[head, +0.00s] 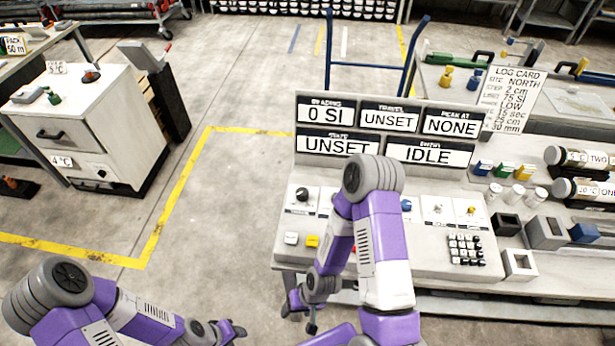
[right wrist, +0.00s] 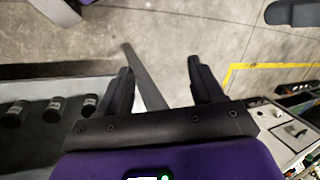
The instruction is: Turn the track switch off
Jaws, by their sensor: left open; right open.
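The control console (head: 440,262) stands at centre right in the head view, with a sloped panel. Two small toggle switches sit on white plates on it: one (head: 437,209) left of another with a yellowish lever (head: 471,210). Their labels are too small to read, so I cannot tell which is the track switch or its position. My right arm crosses the panel and hides its middle. My right gripper (head: 300,306) is open and empty at the console's front left edge; it also shows in the right wrist view (right wrist: 160,72). My left gripper (head: 236,330) is open, low over the floor, away from the console.
Displays above the panel read 0 SI, UNSET, NONE, UNSET and IDLE. A black knob (head: 302,194), white button (head: 291,238), yellow button (head: 312,241) and keypad (head: 466,249) share the panel. Core tubes (head: 583,157) lie at right. A white cabinet (head: 95,125) stands left; floor between is clear.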

